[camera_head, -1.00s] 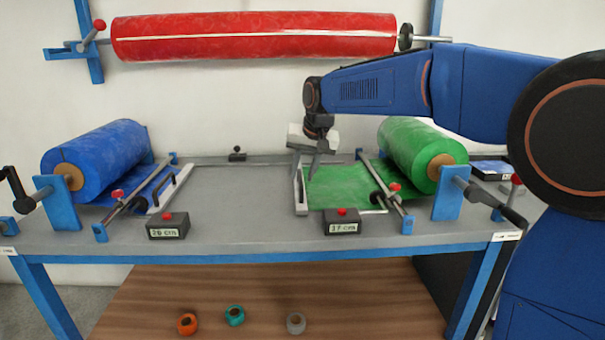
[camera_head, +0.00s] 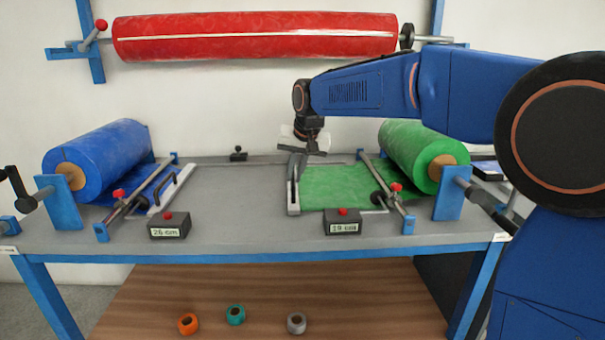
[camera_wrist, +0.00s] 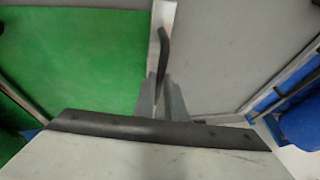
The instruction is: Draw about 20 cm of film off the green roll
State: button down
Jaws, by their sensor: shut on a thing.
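The green roll (camera_head: 408,148) lies on its stand at the right of the bench. A flat sheet of green film (camera_head: 345,186) runs left from it to a pale pull bar (camera_head: 293,198). My gripper (camera_head: 296,172) is over this bar, its fingers pointing down. In the wrist view my gripper (camera_wrist: 161,98) is shut on the bar's dark handle (camera_wrist: 163,48), with the green film (camera_wrist: 75,65) to the left. The counter box (camera_head: 342,226) in front of the film seems to read 19 cm, in small digits. The film's edge at the bar is partly hidden by my fingers.
A blue roll (camera_head: 98,160) with its own bar and handle (camera_head: 172,190) stands at the left, with a second counter box (camera_head: 169,228). The grey bench top (camera_head: 235,195) between is clear. A red roll (camera_head: 255,38) hangs on the wall behind.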

jog(key=shift+a, duration=0.3)
jog(key=c, duration=1.8)
grip_release()
jog(key=v, duration=1.7)
jog(key=shift+r, duration=0.25)
jog(key=shift+s+d, duration=0.1)
jog(key=s+d+f, duration=0.5)
jog(key=s+d, duration=0.3)
jog(key=d, duration=0.1)
jog(key=s+d+f+h, duration=0.1)
jog(key=s+d+f, duration=0.6)
jog(key=s+f, duration=0.5)
jog(key=s+d+f+h, duration=0.1)
jog(key=s+d+f, duration=0.7)
jog(key=s+f, duration=0.4)
jog(key=shift+s, duration=1.2)
